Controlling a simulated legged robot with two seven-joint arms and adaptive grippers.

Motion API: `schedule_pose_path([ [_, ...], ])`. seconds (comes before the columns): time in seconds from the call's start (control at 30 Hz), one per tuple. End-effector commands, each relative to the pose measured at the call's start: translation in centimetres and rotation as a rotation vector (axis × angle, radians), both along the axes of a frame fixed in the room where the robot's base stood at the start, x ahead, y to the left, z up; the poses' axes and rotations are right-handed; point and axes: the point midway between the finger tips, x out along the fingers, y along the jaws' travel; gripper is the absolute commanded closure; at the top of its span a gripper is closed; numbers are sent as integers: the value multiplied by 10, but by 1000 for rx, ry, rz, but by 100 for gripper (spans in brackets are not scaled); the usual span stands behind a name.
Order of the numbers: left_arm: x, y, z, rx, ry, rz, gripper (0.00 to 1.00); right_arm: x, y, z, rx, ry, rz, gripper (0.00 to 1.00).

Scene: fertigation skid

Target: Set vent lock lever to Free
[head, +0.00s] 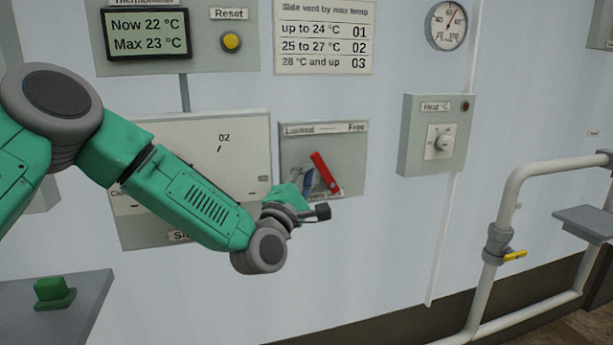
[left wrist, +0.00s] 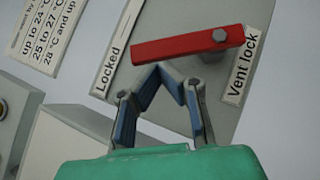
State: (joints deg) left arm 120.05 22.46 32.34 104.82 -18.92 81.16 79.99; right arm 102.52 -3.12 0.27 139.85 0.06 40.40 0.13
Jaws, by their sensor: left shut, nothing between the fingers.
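The vent lock lever (head: 325,173) is a red bar on a grey panel (head: 350,150) marked Locked at upper left and Free at upper right. Its pivot is at the lower end, and its free end points up and slightly left, between the two words. In the left wrist view the red lever (left wrist: 180,48) spans from a grey bolt toward the Locked label (left wrist: 110,62). My left gripper (head: 308,182) is at the lever's left side. Its blue-grey fingers (left wrist: 160,70) are shut and empty, tips close beside the lever; contact is unclear. My right gripper is out of view.
A vent dial panel (head: 245,135) is left of the lock panel, partly behind my left arm. A heat knob box (head: 435,135) is to the right. White pipes (head: 500,240) with a yellow valve handle stand at lower right. A green block (head: 54,292) sits on a grey surface at lower left.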

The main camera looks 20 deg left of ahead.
Motion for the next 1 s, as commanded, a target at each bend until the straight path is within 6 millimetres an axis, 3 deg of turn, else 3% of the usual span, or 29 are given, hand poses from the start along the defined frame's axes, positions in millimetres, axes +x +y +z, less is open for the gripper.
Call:
schedule_pose_path([
  [0.67,3,-4,11,106,70,0,100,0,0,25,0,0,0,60],
  [1.0,10,-16,29,316,211,-2,100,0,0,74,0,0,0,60],
])
